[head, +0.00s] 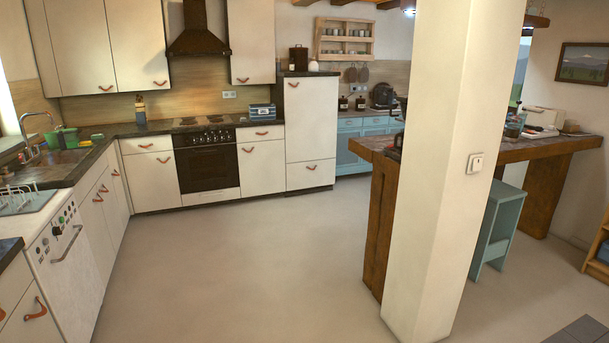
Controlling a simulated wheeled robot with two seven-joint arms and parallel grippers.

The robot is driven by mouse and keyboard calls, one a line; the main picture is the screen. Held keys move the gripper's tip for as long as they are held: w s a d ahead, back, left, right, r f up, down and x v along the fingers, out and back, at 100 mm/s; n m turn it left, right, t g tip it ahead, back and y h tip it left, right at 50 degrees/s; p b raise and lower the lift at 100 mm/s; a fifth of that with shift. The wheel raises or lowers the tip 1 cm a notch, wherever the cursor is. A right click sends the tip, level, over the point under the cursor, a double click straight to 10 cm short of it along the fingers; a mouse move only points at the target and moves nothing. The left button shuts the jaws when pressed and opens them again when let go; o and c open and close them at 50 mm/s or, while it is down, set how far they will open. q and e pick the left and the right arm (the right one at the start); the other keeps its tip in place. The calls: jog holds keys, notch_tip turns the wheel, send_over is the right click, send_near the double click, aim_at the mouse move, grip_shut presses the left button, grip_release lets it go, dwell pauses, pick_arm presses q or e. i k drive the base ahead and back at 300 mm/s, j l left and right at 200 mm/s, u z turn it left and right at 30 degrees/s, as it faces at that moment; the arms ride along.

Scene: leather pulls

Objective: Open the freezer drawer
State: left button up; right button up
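A tall white cabinet (312,115) stands against the back wall, right of the oven. A low drawer front (310,178) at its bottom, probably the freezer drawer, is closed. It has a brown leather pull (311,167) near its top edge. The door above it is also closed, with its own leather pull (293,84) at the upper left. The cabinet is across the room from me. Neither of my grippers is in view.
A white pillar (441,150) stands close at right of centre. The wooden counter (380,158) and a blue stool (497,225) are by it. The dishwasher (70,255) and cabinets line the left. Open floor (240,260) stretches to the cabinet.

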aim_at(318, 173)
jog(key=i+u, duration=0.15)
jog(key=i, duration=1.1)
jog(key=i+u, duration=0.3)
jog(key=i, duration=2.3)
jog(key=i+l+z, duration=0.25)
jog(key=i+z, duration=0.15)
jog(key=i, duration=0.4)
jog(key=i+z, duration=0.4)
jog(key=i, duration=0.45)
jog(key=i+j+z, duration=0.25)
jog(key=i+z, duration=0.15)
jog(key=i, duration=1.2)
jog(key=i+l+u, duration=0.1)
jog(key=i, duration=0.6)
jog(key=i+l, duration=0.15)
jog(key=i, duration=0.6)
jog(key=i+l+u, duration=0.1)
jog(key=i, duration=0.6)
